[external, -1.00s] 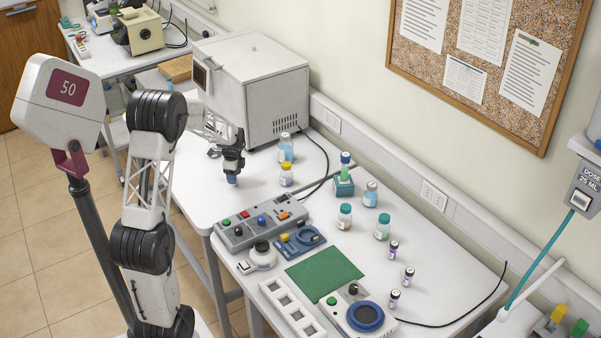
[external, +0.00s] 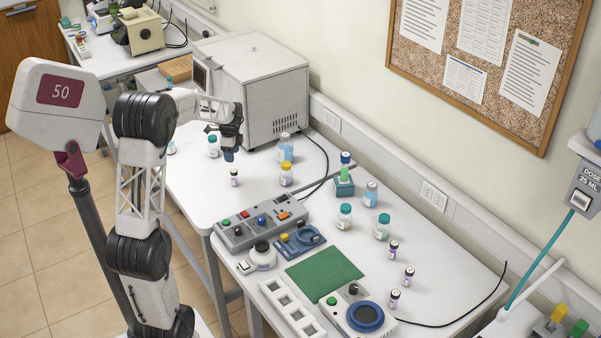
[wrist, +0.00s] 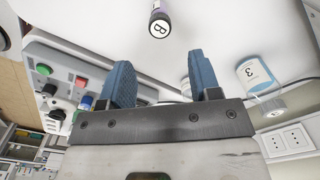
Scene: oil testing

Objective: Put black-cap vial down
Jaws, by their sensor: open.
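The black-cap vial (external: 234,178) is small, with a white label, and stands upright on the white table left of the yellow-capped bottle. In the wrist view the vial (wrist: 160,22) shows its cap end, with a letter B on a white disc and a purple band below. My gripper (external: 229,156) is above the vial, apart from it and empty. In the wrist view the blue fingers of my gripper (wrist: 162,80) are spread, with nothing between them.
A yellow-capped bottle (external: 286,175) and a blue-liquid bottle (external: 286,149) stand to the right. A teal-capped bottle (external: 213,147) stands behind left. A grey box-shaped machine (external: 255,90) is behind, and a control panel (external: 262,224) in front. Table around the vial is clear.

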